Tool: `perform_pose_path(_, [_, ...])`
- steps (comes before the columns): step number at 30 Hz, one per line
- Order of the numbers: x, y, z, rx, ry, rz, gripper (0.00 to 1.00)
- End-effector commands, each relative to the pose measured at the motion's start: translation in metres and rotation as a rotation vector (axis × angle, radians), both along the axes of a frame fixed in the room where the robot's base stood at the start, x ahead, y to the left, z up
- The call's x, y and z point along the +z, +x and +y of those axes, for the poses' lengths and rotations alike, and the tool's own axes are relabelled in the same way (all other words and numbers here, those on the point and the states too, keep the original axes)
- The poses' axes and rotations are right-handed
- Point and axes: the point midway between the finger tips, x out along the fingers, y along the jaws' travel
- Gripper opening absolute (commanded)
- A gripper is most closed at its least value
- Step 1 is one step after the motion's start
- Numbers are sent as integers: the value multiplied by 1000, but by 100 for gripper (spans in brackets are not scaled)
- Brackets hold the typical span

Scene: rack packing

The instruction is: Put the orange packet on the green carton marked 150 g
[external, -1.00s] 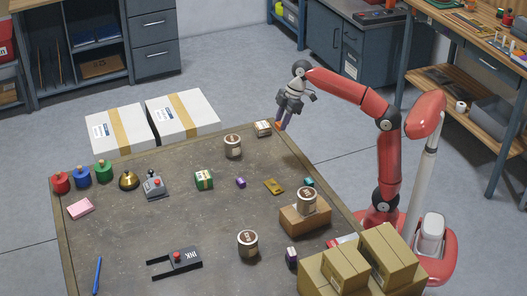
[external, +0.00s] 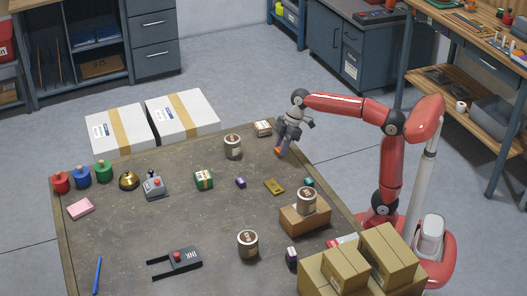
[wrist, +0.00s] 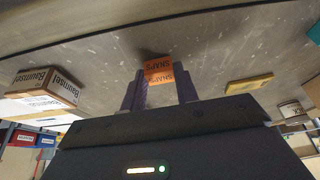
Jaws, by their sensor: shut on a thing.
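The orange packet (wrist: 159,72), printed "SNAPS", sits between the two fingers of my gripper (wrist: 158,88) in the wrist view. In the external view my gripper (external: 280,150) is over the table's far right part, with the orange packet (external: 278,152) at its tips. My gripper is shut on the packet. The green carton (external: 204,180) with a pale label stands on the table, left of and nearer than my gripper. Its weight marking is too small to read.
A tin (external: 233,146) stands between my gripper and the green carton's side of the table. A small box (external: 263,129) is at the far edge. A purple block (external: 241,183) and a yellow item (external: 274,186) lie right of the carton. Another tin (external: 307,200) stands on a brown box.

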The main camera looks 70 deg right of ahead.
Motion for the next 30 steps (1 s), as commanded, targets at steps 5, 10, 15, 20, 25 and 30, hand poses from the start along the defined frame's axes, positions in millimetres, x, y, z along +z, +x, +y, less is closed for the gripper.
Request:
perform_pose_path(5, [-5,0,0,0,0,0,8])
perform_pose_path(10, [-4,0,0,0,0,0,47])
perform_pose_path(15, [-4,0,0,0,0,0,52])
perform_pose_path(20, [-3,0,0,0,0,0,52])
perform_pose_path(25, [15,-4,-6,-1,0,-3,52])
perform_pose_path(30, [43,-10,-15,-1,0,-3,52])
